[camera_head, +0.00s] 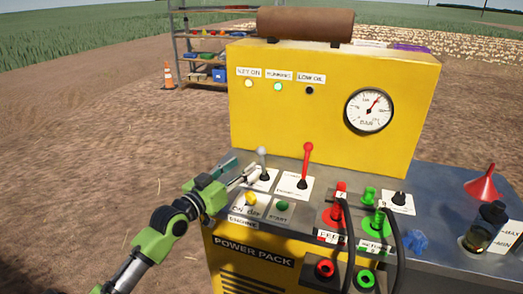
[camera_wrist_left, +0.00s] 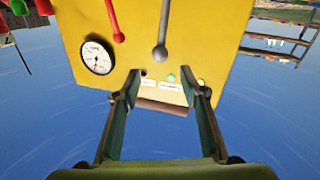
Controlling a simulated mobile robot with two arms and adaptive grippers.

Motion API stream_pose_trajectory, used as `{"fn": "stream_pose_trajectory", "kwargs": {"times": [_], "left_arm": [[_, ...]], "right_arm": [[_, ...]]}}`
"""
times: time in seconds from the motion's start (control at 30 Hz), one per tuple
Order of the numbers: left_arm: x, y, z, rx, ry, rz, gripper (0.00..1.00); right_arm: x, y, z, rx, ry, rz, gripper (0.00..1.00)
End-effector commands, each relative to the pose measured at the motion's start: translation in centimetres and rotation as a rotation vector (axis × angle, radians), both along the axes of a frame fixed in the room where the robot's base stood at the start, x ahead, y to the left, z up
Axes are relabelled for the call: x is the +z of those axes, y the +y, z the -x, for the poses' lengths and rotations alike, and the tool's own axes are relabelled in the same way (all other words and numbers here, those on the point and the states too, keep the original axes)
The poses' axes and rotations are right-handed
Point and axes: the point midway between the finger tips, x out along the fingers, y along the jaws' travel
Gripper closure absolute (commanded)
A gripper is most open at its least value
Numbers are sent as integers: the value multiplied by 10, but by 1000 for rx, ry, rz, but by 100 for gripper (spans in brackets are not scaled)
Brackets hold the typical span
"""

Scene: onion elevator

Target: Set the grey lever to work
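The grey lever (camera_head: 263,163) stands upright on the console of the yellow power pack, on a white label plate. Its round grey knob is at the top. In the left wrist view the grey lever (camera_wrist_left: 162,35) hangs upside down at the top centre, its knob just beyond the fingertips. My left gripper (camera_head: 242,172) is beside the lever, on its left in the head view. In the wrist view the left gripper (camera_wrist_left: 159,95) is open, with nothing between its fingers. My right gripper is out of view.
A red lever (camera_head: 306,165) stands close to the right of the grey one. Yellow and green buttons (camera_head: 281,205) sit in front. Hose couplings (camera_head: 334,213) and a red funnel (camera_head: 482,184) are further right. The yellow panel (camera_head: 300,120) rises behind, with a gauge (camera_head: 369,111).

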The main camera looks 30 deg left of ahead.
Motion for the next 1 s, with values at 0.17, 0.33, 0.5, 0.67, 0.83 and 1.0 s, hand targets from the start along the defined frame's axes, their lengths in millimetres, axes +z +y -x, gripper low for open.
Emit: {"fn": "stream_pose_trajectory", "kwargs": {"times": [0.17, 0.33, 0.5, 0.67, 0.83, 1.0], "left_arm": [[2, 0, -31, 0, -3, 2, 61], [2, 0, -60, 1, -2, 2, 61], [1, 0, -86, 1, -1, 1, 61], [0, 0, -102, 2, -1, 1, 61], [0, -1, -109, 1, 0, 0, 61], [0, -1, -110, 1, 0, 0, 61]], "right_arm": [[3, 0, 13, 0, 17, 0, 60], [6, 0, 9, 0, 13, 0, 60], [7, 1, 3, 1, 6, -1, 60], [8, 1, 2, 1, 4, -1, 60], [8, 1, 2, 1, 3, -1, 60], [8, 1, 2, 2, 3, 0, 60]]}}
